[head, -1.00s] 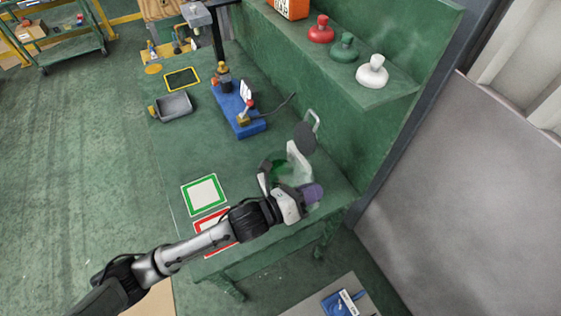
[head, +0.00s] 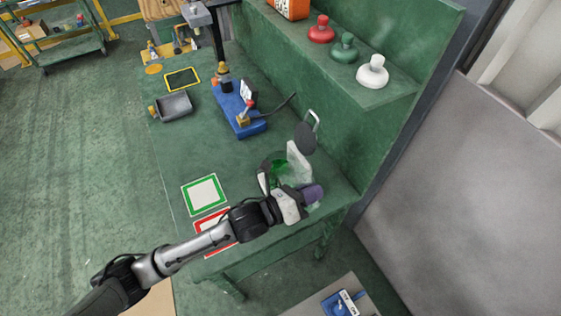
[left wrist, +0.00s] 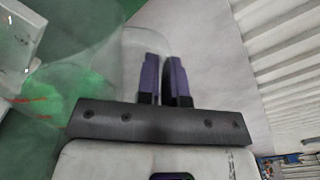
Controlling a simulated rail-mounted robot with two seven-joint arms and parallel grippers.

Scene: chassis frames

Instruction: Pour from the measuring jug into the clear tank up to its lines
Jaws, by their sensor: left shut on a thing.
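My left gripper (head: 312,194), with purple fingers, is at the bench's near right end. The left wrist view shows its fingers (left wrist: 166,78) close together on a clear curved part, which I take to be the measuring jug (left wrist: 143,42). Green liquid (head: 279,167) shows beside the gripper in the head view, and as a green blur in the left wrist view. Small red marks show on clear walls at the left there. The jug and the clear tank overlap, so I cannot tell their outlines apart or read a level. My right gripper is out of view.
A white upright piece (head: 298,158) and a dark disc (head: 305,138) stand just behind the vessels. A green-bordered card (head: 204,195) and a red-bordered card (head: 210,222) lie left. A blue fixture (head: 238,110) and grey tray (head: 173,106) lie farther back. A shelf rises right.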

